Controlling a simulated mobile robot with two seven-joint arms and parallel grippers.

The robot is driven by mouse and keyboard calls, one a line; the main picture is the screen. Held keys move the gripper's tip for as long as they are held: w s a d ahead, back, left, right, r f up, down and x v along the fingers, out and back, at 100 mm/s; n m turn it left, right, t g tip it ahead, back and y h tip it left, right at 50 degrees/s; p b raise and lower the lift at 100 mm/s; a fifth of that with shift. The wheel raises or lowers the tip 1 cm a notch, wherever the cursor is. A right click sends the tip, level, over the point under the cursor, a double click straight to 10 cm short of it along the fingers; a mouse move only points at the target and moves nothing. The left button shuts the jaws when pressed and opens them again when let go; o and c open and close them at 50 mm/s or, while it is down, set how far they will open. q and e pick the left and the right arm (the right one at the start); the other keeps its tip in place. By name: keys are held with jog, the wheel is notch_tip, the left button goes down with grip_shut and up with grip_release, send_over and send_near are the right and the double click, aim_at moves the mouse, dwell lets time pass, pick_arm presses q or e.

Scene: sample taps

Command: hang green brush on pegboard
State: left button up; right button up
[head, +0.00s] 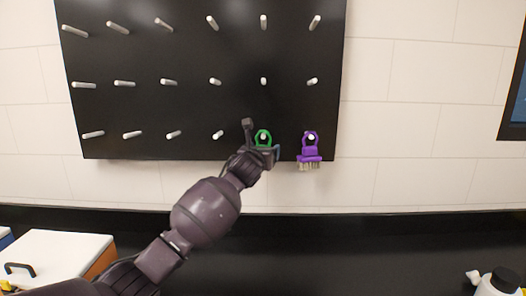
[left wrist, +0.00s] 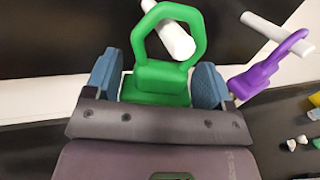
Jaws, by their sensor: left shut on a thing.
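The green brush (head: 264,134) is at the bottom row of the black pegboard (head: 190,55). In the left wrist view the green brush (left wrist: 162,78) sits between the two blue finger pads, with its loop upright. A white peg (left wrist: 175,38) shows through the loop in both views. I cannot tell whether the loop rests on the peg. My left gripper (left wrist: 160,88) is shut on the brush's body; in the head view my left gripper (head: 264,154) covers the brush's lower part. The bristles are hidden. My right gripper is not in view.
A purple brush (head: 309,146) hangs on the peg just right of the green one, close to my gripper; it also shows in the left wrist view (left wrist: 262,74). Other pegs are bare. A white-topped box (head: 60,250) stands lower left, a bottle (head: 500,282) lower right.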

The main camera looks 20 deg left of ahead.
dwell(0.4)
pick_arm(q)
jog(key=o, duration=0.9)
jog(key=shift+s, duration=0.1)
